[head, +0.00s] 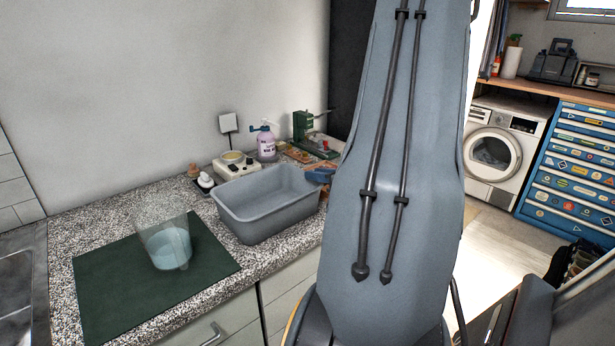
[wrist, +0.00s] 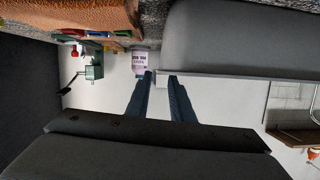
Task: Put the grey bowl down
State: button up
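The grey bowl (head: 262,218) is a deep rectangular tub with a rim, upright and empty, over the speckled counter in the head view. Its wall also fills the upper right of the wrist view (wrist: 240,40), which is upside down. My gripper (head: 320,175) is at the bowl's right-hand rim in the head view, partly hidden by my arm. In the wrist view its two dark blue fingers (wrist: 161,77) are close together, with the end of the bowl's pale rim between their tips. I cannot tell whether the bowl's base touches the counter.
A clear container with bluish contents (head: 168,245) stands on a dark green mat (head: 110,290) to the left. A sink (head: 22,290) is far left.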

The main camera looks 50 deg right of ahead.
jog(key=v, duration=0.5)
jog(key=shift+s+r+b, duration=0.1)
jog(key=shift+s+b, duration=0.2)
jog(key=shift+b, duration=0.05)
